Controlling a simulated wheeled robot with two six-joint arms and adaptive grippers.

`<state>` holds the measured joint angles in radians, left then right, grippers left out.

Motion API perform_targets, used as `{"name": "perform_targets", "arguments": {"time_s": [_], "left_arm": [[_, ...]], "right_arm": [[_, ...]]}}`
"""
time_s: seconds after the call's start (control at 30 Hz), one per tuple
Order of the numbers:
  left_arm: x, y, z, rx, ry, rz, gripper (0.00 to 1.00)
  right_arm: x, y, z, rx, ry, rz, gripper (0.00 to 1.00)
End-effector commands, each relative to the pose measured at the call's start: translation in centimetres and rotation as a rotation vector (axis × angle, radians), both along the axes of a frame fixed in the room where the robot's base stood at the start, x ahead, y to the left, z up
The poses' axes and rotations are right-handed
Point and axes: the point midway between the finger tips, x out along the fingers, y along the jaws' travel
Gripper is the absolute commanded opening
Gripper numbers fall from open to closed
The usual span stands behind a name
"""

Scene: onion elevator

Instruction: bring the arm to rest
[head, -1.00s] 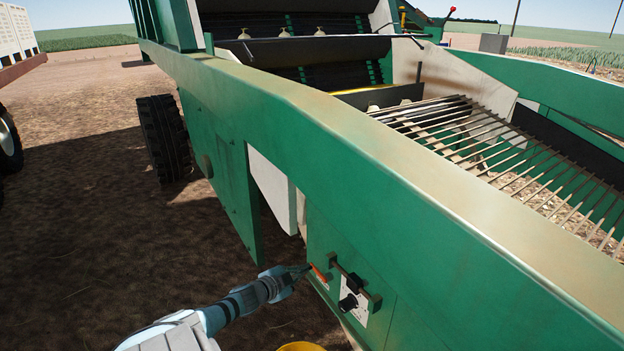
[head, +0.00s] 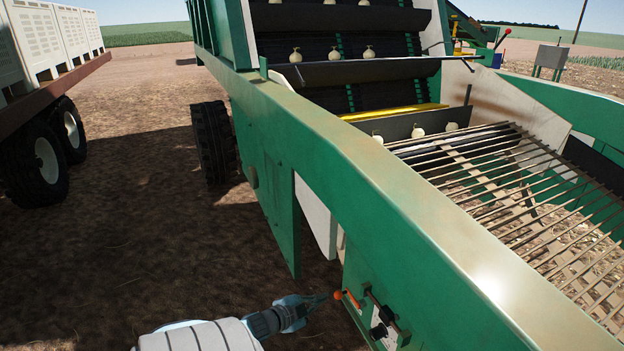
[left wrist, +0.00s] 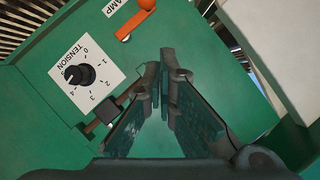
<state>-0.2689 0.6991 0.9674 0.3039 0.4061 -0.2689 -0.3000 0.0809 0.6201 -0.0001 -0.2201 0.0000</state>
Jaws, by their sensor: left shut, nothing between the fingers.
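My left gripper (head: 320,298) is low in the head view, beside the green machine's side panel. In the left wrist view its fingers (left wrist: 163,80) are together at the tips with nothing between them. An orange-knobbed lever (head: 338,295) on the panel is just beyond the fingertips in the head view. The lever also shows at the top of the left wrist view (left wrist: 147,4), apart from the fingers. A black tension dial (left wrist: 80,75) on a white plate is left of the fingers there. My right gripper is out of view.
The green machine's long side wall (head: 400,220) runs close along my arm's right. A bar conveyor (head: 520,190) and several onions lie behind it. A trailer (head: 50,60) with white crates stands at the left. Bare soil (head: 130,230) is open between them.

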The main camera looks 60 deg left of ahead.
Motion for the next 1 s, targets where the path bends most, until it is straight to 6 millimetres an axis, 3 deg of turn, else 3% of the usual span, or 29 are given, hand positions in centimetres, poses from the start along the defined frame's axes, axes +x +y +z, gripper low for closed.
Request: {"name": "perform_targets", "arguments": {"time_s": [0.03,0.2,0.87,0.97,1.0], "left_arm": [[-0.7,-0.1,0.7,-0.002,0.002,0.000,0.00],[-1.9,-0.3,0.8,-0.001,0.001,0.001,0.00],[-1.9,-0.3,0.6,-0.008,0.002,0.003,0.00],[-3.1,0.4,-1.3,-0.039,0.083,0.049,0.00],[-4.4,0.9,-2.9,-0.052,0.147,0.083,0.00]], "right_arm": [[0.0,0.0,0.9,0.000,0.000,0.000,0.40],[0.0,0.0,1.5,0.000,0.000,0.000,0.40],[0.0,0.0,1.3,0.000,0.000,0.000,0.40],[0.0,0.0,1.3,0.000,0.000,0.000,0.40],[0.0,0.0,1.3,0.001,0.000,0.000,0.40]]}}
